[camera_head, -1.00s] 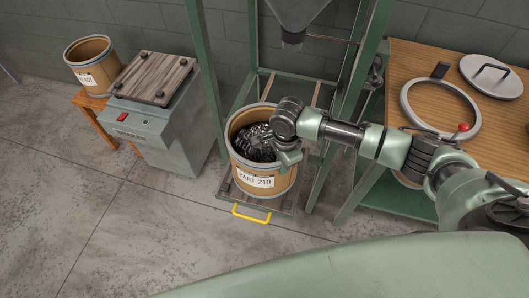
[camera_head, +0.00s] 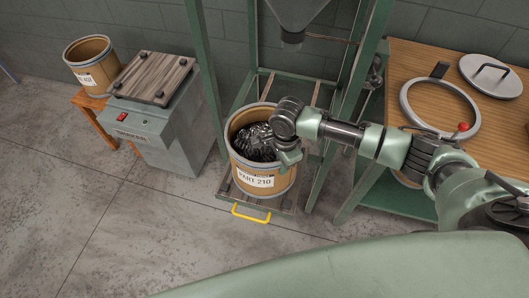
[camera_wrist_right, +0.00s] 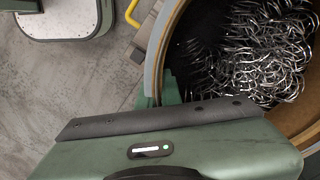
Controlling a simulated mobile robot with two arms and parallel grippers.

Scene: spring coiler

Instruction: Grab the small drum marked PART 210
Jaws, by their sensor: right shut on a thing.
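The small drum marked PART 210 (camera_head: 262,172) is tan with a metal rim and a white label. It stands upright on a low slatted platform under the green frame, with a heap of shiny metal springs (camera_head: 257,142) inside. My right gripper (camera_head: 287,159) is at the drum's right rim and is shut on it; the fingertips are mostly hidden by the wrist. In the right wrist view the drum's rim (camera_wrist_right: 158,50) runs up from my gripper (camera_wrist_right: 160,98), with the springs beyond it. My left gripper is not in view.
A yellow handle (camera_head: 251,213) sticks out at the platform's front. Green posts (camera_head: 208,70) and a hopper (camera_head: 293,30) stand around and above the drum. A grey machine (camera_head: 160,125) and another drum (camera_head: 88,65) are at left. A wooden table (camera_head: 430,65) with a ring and lid is at right.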

